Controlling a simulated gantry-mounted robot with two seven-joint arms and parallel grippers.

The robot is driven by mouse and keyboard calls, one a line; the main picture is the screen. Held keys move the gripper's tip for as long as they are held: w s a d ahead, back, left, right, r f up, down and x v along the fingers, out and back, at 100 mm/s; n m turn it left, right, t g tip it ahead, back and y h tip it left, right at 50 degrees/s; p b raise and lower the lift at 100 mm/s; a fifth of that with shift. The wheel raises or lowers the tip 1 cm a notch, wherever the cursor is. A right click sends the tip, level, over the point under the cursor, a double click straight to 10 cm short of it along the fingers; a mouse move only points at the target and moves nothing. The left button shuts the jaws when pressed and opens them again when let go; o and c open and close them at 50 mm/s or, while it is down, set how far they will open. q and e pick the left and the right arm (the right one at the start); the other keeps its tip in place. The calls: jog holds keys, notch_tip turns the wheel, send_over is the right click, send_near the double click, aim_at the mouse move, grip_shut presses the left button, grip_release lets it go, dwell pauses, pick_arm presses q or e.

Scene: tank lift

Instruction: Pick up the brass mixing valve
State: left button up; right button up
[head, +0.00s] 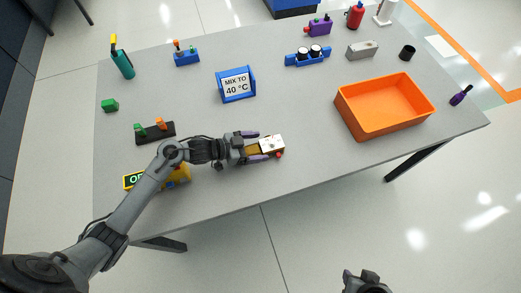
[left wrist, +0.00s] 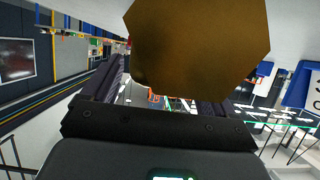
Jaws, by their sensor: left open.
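The brass mixing valve (head: 254,150) appears to be the brass-coloured body with a pale block at its right end and a small red part at the corner; it sits near the table's front middle. My left gripper (head: 263,146) is open, with one purple-dark finger on each side of it. I cannot tell whether the fingers touch it. In the left wrist view a large brass-brown many-sided face (left wrist: 200,40) fills the upper middle, above the jaws (left wrist: 165,95). My right gripper (head: 365,282) is partly in view at the bottom edge, away from the table; its jaws are unclear.
An orange bin (head: 385,128) stands to the right. A blue "MIX TO 40 °C" sign (head: 236,102) stands behind the valve. A dark block with green and orange levers (head: 155,132) and a yellow-cased display (head: 180,174) lie left. Table between valve and bin is clear.

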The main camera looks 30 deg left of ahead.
pick_arm(q)
jog(key=shift+x, duration=0.85)
jog(key=c, duration=1.4)
